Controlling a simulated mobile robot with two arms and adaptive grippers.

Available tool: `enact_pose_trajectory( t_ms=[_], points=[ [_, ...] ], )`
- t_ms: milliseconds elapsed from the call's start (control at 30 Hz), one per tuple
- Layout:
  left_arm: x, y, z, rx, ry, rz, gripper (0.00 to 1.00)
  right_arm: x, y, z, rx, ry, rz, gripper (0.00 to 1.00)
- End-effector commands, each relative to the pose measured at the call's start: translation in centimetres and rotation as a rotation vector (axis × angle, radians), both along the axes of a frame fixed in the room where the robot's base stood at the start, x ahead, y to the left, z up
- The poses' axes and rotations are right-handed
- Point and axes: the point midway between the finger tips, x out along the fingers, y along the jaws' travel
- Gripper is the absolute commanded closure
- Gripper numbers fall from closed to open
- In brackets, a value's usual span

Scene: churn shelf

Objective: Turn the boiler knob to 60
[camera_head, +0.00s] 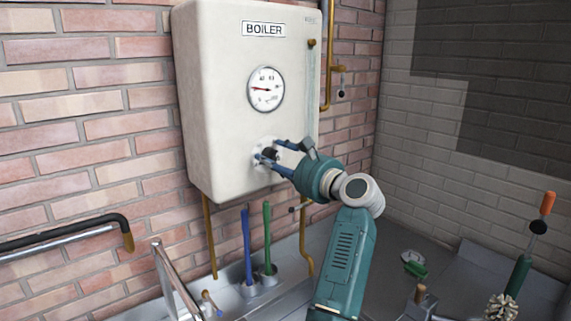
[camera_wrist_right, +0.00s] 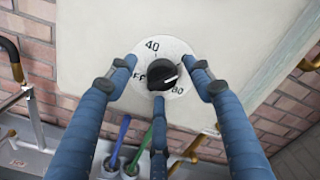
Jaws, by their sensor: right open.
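The white boiler (camera_head: 215,95) hangs on the brick wall, with a round gauge (camera_head: 265,89) whose red needle points left. The black boiler knob (camera_head: 270,152) is low on its front, partly hidden by my fingers. In the right wrist view the knob (camera_wrist_right: 161,74) sits on a white dial reading 40 at upper left, 80 at lower right and a partly covered "OFF" at left.
Brass pipes (camera_head: 209,235) run below the boiler. A blue-handled and a green-handled brush (camera_head: 267,238) stand in holders beneath it. A black and metal rail (camera_head: 60,240) is at left. A green brush (camera_head: 415,266) lies on the grey counter at right.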

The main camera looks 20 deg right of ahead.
Motion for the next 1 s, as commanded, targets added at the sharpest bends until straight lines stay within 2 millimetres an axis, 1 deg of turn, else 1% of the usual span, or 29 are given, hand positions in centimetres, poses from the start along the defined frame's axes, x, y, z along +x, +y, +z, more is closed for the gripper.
enact_pose_trajectory(
  t_ms=[167, 300, 400, 500, 600, 700, 1000],
  points=[
    [0.1, -0.1, 0.0, -0.001, -0.001, 0.0, 1.0, -3.0, -1.1, 0.0, -0.002, -0.001, -0.003, 0.48],
    [0.1, -0.1, 0.0, -0.001, -0.001, 0.0, 1.0, -6.0, -2.0, 0.0, -0.002, -0.001, 0.0, 0.48],
    [0.1, -0.1, 0.0, -0.001, -0.002, 0.0, 1.0, -7.8, -2.5, 0.0, -0.003, 0.0, 0.001, 0.48],
    [0.1, -0.1, 0.0, -0.001, -0.002, 0.0, 1.0, -9.1, -2.9, 0.0, -0.002, 0.0, 0.003, 0.48],
    [0.1, -0.2, 0.0, -0.001, -0.002, 0.0, 1.0, -10.0, -3.2, 0.0, -0.003, 0.0, 0.003, 0.48],
    [0.1, -0.2, 0.0, -0.001, -0.002, 0.0, 1.0, -10.4, -3.2, 0.0, -0.003, 0.001, 0.006, 0.48],
    [0.1, -0.2, 0.0, -0.001, -0.002, 0.0, 1.0, -10.4, -3.2, 0.0, -0.001, 0.001, 0.006, 0.48]
  ],
)
